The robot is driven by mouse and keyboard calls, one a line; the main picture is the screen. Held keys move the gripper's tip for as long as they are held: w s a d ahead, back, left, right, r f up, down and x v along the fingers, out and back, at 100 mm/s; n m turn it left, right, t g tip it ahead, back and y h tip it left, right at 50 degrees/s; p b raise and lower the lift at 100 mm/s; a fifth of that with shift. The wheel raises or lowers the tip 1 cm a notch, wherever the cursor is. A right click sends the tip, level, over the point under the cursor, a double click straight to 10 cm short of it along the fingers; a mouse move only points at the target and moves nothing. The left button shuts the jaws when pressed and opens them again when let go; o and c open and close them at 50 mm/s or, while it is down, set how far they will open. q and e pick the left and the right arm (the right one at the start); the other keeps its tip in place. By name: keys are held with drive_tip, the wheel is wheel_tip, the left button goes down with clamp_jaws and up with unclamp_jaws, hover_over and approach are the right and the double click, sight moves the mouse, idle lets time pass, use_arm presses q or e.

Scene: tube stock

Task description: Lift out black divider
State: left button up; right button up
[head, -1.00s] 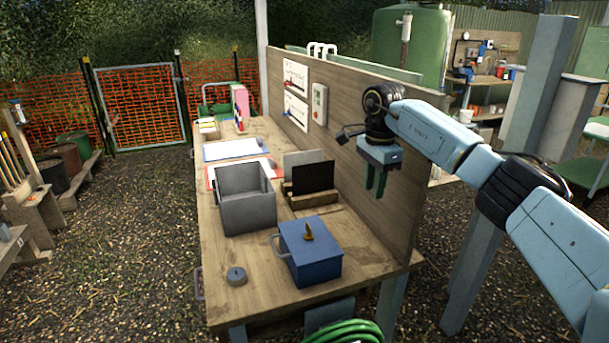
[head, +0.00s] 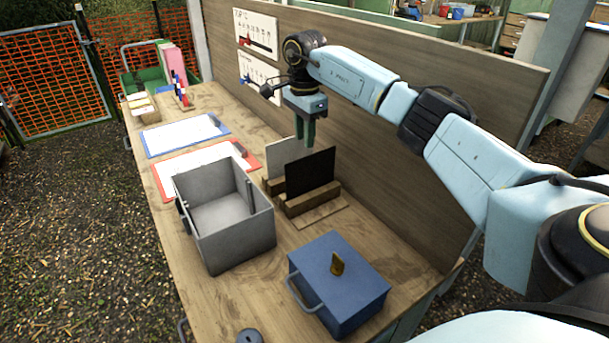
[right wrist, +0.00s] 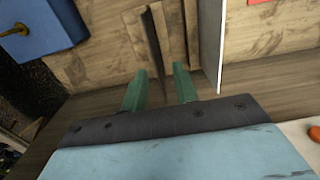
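The black divider (head: 310,173) stands upright in a wooden rack (head: 306,203) on the bench. A light grey divider (head: 282,150) stands behind it and also shows edge-on in the right wrist view (right wrist: 212,45). My right gripper (head: 305,138) points down at the black divider's top edge, around the level of that edge. In the right wrist view its two green fingers (right wrist: 160,88) are apart, with the rack's wooden strips (right wrist: 143,40) beyond them. I cannot tell whether they touch the black divider. My left gripper is not in view.
A grey open box (head: 235,240) stands left of the rack, empty. A blue lidded box (head: 350,295) with a brass knob is in front. Red (head: 165,172) and blue (head: 150,145) framed sheets lie behind. A wooden back panel (head: 400,130) rises close behind the rack.

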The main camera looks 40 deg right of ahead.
hover_over(309, 170)
drive_tip(key=w, duration=0.1)
wheel_tip(309, 170, down, 6)
drive_tip(key=f, duration=0.2)
drive_tip(key=s+f, duration=0.1)
drive_tip(key=f, duration=0.1)
drive_tip(key=shift+d+f, duration=0.15)
drive_tip(key=shift+w+f, duration=0.1)
drive_tip(key=shift+f, duration=0.3)
clamp_jaws()
